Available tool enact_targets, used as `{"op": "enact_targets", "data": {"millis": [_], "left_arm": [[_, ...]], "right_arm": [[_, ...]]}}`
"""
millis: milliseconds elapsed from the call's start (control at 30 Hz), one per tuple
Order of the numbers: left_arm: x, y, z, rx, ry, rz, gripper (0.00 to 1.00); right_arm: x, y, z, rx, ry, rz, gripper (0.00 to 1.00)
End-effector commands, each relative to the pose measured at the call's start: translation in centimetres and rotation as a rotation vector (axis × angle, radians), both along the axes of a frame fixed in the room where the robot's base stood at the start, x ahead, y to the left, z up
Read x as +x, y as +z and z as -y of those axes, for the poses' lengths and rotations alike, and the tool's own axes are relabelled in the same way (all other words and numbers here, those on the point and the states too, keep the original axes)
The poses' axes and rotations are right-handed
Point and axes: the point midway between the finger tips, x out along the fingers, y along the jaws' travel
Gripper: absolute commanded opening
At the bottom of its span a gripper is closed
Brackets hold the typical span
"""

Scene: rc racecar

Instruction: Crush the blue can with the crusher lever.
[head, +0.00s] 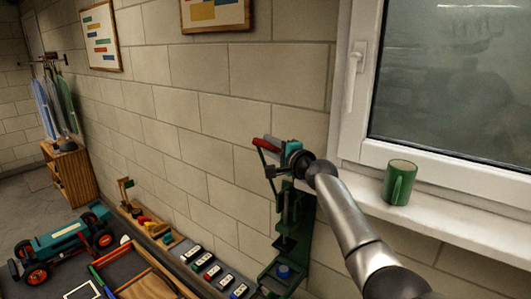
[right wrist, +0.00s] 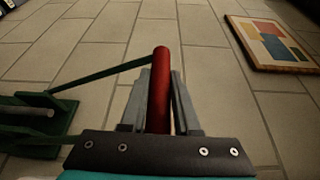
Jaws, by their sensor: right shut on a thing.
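The green can crusher (head: 291,225) is mounted on the brick wall beside the window. The blue can (head: 284,271) is low in the crusher, near its base. The crusher lever (head: 265,145) has a red handle and is up at the top of the crusher. My right gripper (head: 274,150) is shut on the red handle; in the right wrist view the handle (right wrist: 161,90) stands between its two grey fingers. The green lever bar (right wrist: 110,72) runs left from the handle there. My left gripper is not in view.
Several small cans or blocks lie in a row on a bench left of the crusher. A teal toy racecar (head: 62,243) is farther left. Framed posters hang on the wall.

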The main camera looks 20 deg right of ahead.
Motion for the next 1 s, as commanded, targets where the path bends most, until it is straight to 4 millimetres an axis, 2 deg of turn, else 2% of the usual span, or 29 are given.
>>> {"op": "enact_targets", "data": {"millis": [433, 467, 700, 1000], "left_arm": [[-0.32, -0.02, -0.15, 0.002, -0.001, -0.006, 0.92], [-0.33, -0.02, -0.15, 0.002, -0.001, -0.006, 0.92], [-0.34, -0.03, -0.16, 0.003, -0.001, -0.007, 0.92], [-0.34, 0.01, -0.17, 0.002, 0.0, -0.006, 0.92]], "right_arm": [[0.19, 0.68, 0.43, 0.01, -0.005, 0.004, 0.0], [0.18, 0.7, 0.44, 0.011, -0.006, 0.005, 0.31], [0.17, 0.56, 0.36, 0.01, -0.004, 0.002, 0.58], [0.08, 0.28, 0.23, 0.01, 0.0, -0.003, 0.59]]}}
